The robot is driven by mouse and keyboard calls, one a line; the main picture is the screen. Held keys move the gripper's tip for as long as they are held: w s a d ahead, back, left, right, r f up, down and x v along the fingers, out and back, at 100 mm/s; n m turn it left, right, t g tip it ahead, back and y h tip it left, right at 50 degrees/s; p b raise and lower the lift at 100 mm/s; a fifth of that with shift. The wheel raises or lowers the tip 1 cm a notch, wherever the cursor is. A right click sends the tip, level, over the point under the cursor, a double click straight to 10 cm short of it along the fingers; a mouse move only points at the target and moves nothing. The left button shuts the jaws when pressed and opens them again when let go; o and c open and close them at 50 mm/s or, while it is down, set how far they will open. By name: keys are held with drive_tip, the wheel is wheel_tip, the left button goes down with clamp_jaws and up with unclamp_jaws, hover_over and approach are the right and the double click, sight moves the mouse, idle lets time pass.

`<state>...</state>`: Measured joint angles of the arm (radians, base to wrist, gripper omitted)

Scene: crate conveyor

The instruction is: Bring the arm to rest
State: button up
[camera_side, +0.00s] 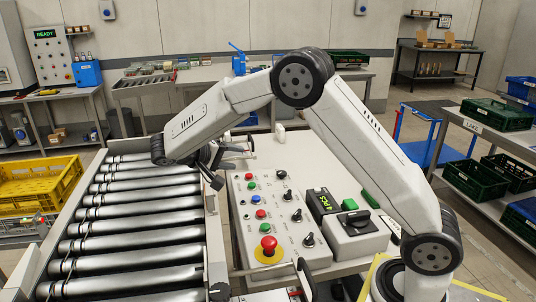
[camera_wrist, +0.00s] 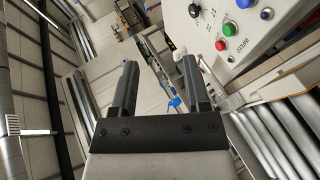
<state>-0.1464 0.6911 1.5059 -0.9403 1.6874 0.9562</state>
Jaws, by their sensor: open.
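My gripper (camera_side: 230,166) hangs at the end of my bent arm in the side view. It is over the seam between the roller conveyor (camera_side: 130,225) and the control panel (camera_side: 258,215), above the panel's back left part. In the wrist view my gripper (camera_wrist: 158,62) shows two dark fingers spread apart with nothing between them. The wrist view is tilted; panel knobs and buttons (camera_wrist: 221,45) show at its upper right and rollers (camera_wrist: 290,125) at its right. Whether the gripper touches the panel cannot be told from the side view.
The conveyor rollers are bare. A red stop button (camera_side: 268,243) stands up from the panel, and a box with a green display (camera_side: 324,201) is to its right. A yellow crate (camera_side: 38,183) is at the left, and dark green crates (camera_side: 496,114) are on a shelf at the right.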

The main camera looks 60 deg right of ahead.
drive_tip(key=s+a+f+n+t+y, duration=0.2)
drive_tip(key=s+f+y, duration=0.1)
drive_tip(key=s+y, duration=0.1)
drive_tip(key=s+a+f+n+t+y, duration=0.2)
drive_tip(key=s+a+f+y, duration=0.1)
drive_tip(key=s, duration=0.4)
drive_tip(key=s+a+f+n+t+y, duration=0.2)
drive_tip(key=s+f+y, duration=0.2)
drive_tip(key=s+y, duration=0.1)
drive_tip(key=shift+s+a+t, duration=0.2)
drive_tip(key=shift+s+t, duration=0.1)
drive_tip(key=shift+s, duration=0.05)
drive_tip(key=shift+s+a+f+t, duration=0.15)
drive_tip(key=shift+s+t, duration=0.15)
drive_tip(key=shift+s, duration=0.15)
idle(0.7)
